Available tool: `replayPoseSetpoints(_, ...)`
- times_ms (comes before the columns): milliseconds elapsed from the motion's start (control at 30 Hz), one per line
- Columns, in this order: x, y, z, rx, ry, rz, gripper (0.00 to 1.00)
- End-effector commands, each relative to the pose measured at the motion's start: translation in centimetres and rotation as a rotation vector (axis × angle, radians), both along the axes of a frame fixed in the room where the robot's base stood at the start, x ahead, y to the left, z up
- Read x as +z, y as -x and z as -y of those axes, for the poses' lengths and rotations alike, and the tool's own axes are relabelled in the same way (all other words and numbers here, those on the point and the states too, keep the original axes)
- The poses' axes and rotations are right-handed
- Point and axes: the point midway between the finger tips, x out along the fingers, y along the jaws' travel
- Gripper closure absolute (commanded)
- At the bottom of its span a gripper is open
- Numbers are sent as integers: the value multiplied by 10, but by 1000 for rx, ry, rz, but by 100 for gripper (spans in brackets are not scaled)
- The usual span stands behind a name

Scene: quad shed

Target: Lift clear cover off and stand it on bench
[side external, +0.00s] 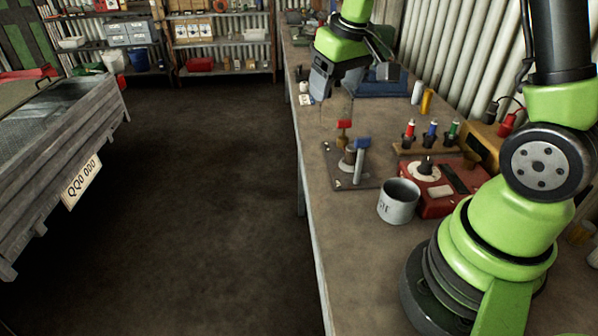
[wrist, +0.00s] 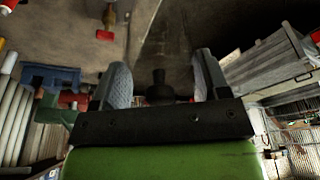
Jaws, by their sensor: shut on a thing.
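My gripper (side external: 322,94) is above the bench (side external: 325,215), over the area beside a dark base plate (side external: 370,182). In the wrist view its two grey fingers (wrist: 163,88) stand apart with a dark knob (wrist: 158,78) between them. My gripper is shut on the clear cover, which is hard to make out; faint edges of the clear cover (side external: 351,107) show below and right of the fingers in the side view. The cover's lower rim is too faint to place.
A grey mug (side external: 398,201), a red box with a dial (side external: 450,190) and a rack of coloured-handled tools (side external: 425,148) stand to the right. The bench's front strip looks clear.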

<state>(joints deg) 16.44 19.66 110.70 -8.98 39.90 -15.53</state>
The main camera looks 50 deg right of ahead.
Motion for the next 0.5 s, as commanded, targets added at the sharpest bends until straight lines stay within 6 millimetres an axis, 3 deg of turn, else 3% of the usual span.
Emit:
replayPoseSetpoints(33,-7,6,-22,52,-1,-4,55)
replayPoseSetpoints(200,-24,25,-70,164,-3,0,55)
replayPoseSetpoints(333,-30,35,-86,201,-5,3,55)
replayPoseSetpoints(500,-34,31,-86,128,-4,5,55)
